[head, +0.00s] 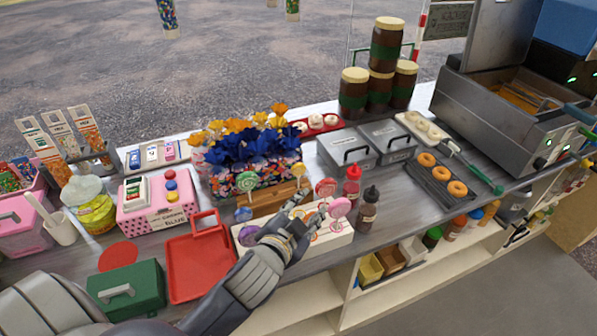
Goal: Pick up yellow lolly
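A yellow-orange lolly (299,171) stands upright at the back right of a wooden lolly stand (268,203) in the middle of the counter. My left gripper (312,202) reaches in from the lower left, over the front of the stand. Its fingers look parted, with nothing clearly held between them. The fingertips are in front of the yellow lolly and apart from it. A red-green lolly (325,187) and a pink lolly (340,207) are close to the fingertips on the right. My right gripper is not in view.
Green-blue lollies (246,181) and a purple lolly (249,235) are left of the gripper. Red (352,185) and dark (368,208) sauce bottles stand close on the right. A blue-and-orange flower box (225,180) is behind. A red tray (190,268) lies left.

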